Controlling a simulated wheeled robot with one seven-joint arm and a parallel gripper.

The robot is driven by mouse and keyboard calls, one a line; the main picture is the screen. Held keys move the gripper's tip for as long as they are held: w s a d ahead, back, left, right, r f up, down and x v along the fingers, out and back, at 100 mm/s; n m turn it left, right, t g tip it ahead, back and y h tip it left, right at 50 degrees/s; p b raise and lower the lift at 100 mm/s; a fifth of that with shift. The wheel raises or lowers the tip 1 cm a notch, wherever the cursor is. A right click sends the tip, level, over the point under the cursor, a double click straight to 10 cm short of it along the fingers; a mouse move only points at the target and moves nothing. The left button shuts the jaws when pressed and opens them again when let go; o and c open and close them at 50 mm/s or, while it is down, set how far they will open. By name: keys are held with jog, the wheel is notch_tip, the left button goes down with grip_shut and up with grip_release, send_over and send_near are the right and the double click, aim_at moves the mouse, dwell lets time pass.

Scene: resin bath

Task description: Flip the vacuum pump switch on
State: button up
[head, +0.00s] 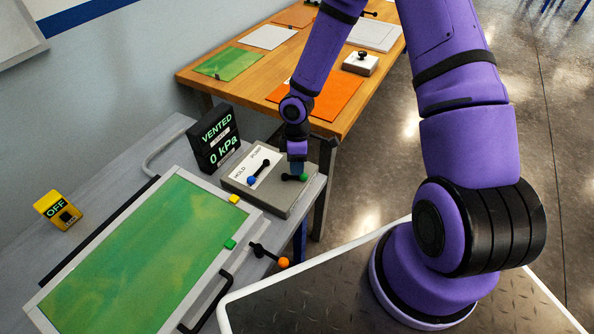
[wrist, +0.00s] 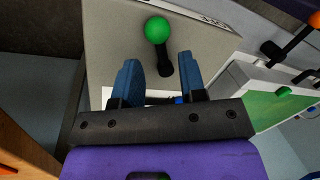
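A second lever has a blue knob (head: 252,180).
A black display (head: 216,139) reads VENTED, 0 kPa. A green-topped tank (head: 140,262) lies between valve box and switch box. An orange-knobbed lever (head: 283,262) and black handle (head: 206,303) stick out at its right side. A wooden table (head: 205,76) stands behind.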

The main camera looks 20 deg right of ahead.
jog(key=shift+s+a+f, duration=0.1)
jog(key=shift+s+f, duration=0.05)
jog(key=shift+f, duration=0.6)
jog(key=shift+s+f, duration=0.15)
jog(key=shift+f, duration=0.6)
jog(key=c, duration=0.6)
jog(key=shift+w+n, duration=0.2)
jog(key=shift+n, duration=0.4)
jog(key=o, duration=0.6)
jog(key=shift+r, duration=0.15)
notch_tip(320, 180, up, 10)
jog(key=w, duration=0.2)
jog(key=shift+d+r, duration=0.2)
jog(key=shift+d, duration=0.15)
